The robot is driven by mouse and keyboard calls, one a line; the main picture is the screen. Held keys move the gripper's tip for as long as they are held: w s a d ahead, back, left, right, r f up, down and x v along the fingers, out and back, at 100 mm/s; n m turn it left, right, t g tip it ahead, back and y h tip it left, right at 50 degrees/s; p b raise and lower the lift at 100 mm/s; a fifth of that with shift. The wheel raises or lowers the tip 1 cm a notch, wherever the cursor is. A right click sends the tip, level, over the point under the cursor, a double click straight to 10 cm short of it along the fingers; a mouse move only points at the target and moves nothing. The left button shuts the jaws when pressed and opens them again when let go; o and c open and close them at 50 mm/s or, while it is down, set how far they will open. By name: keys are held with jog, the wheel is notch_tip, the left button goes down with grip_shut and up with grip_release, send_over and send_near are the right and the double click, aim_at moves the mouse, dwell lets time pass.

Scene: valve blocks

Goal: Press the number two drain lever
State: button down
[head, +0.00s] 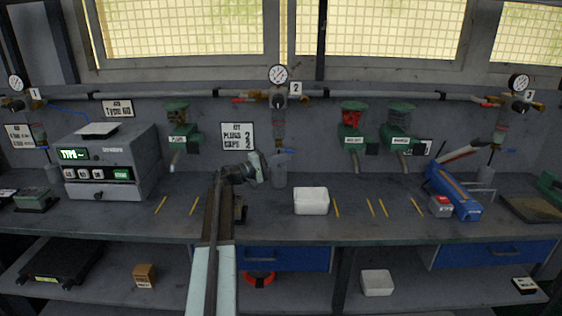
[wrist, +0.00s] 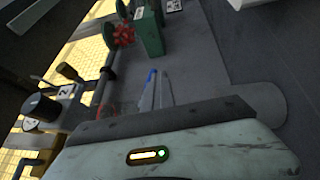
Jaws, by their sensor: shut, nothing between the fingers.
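Station two stands mid-bench in the head view, with a round gauge (head: 278,74) and a "2" label (head: 296,88). A clear bowl (head: 279,114) hangs below it. A small blue drain lever (head: 287,151) appears low on this unit; its outline is hard to make out. A grey cup (head: 279,177) stands beneath. My gripper (head: 262,167) is shut and empty, just left of the cup and lever. In the wrist view, a blue lever end (wrist: 151,76) shows beyond my gripper housing. Contact cannot be told.
A white box (head: 311,201) and several yellow sticks lie on the bench. A grey tester (head: 112,165) stands left. Green valves (head: 178,130) and a red-topped valve (head: 352,120) are on the wall. Station three (head: 519,85) is far right, with a blue tool (head: 455,192) below.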

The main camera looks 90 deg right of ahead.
jog(key=shift+s+r, duration=0.1)
jog(key=shift+s, duration=0.5)
dwell(0.3)
jog(key=v, duration=0.7)
jog(key=shift+w+b, duration=0.4)
jog(key=shift+b, duration=0.05)
jog(key=shift+a, duration=0.15)
